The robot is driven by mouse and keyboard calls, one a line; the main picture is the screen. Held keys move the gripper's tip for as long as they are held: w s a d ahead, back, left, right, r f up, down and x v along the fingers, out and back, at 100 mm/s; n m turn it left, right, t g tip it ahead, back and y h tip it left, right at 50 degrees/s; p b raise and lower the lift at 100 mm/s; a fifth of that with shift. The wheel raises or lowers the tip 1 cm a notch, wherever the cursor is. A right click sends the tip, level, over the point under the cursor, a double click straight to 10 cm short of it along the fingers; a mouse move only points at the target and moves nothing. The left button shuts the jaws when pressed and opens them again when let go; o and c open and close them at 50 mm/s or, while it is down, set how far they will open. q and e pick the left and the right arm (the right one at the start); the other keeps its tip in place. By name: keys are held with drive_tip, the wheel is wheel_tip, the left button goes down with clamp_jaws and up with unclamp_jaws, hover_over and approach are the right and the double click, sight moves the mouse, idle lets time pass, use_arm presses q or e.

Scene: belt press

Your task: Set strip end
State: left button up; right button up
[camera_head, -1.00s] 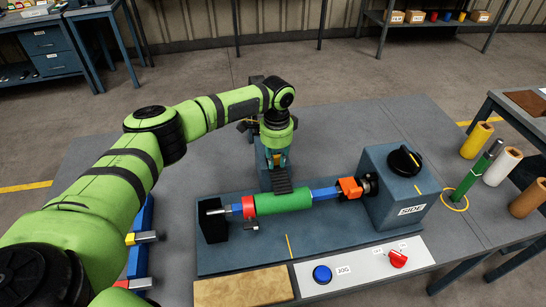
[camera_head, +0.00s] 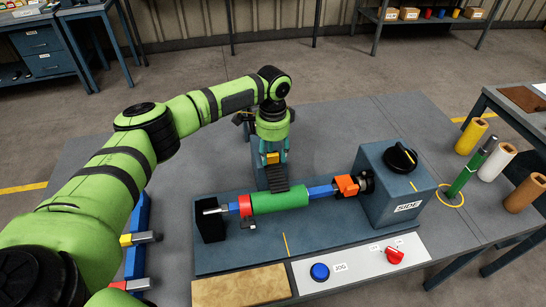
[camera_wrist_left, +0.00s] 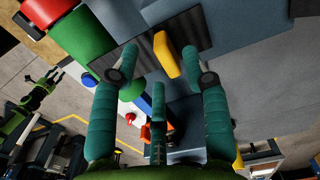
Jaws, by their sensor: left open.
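The dark ribbed strip (camera_head: 277,181) runs back from the green roller (camera_head: 280,199) on the blue press base. A yellow tab (camera_head: 272,158) sits on the strip near its far part. In the left wrist view the strip (camera_wrist_left: 140,50) lies across the top, with the yellow tab (camera_wrist_left: 166,53) on it. My left gripper (camera_head: 272,150) points down over the far part of the strip. In the wrist view its open fingertips (camera_wrist_left: 160,70) stand on either side of the tab. Whether they touch the strip cannot be told. My right gripper is out of view.
The SIDE housing (camera_head: 402,190) with a black knob (camera_head: 401,158) stands right of the roller. A white panel with a blue JOG button (camera_head: 319,272) and a red switch (camera_head: 394,255) is in front. Several upright rolls (camera_head: 492,163) stand at right. Table behind the housing is clear.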

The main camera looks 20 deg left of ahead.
sight(273, 166)
use_arm(q)
wheel_tip(273, 166, up, 10)
idle(0.3)
drive_tip(key=shift+s+f, duration=0.15)
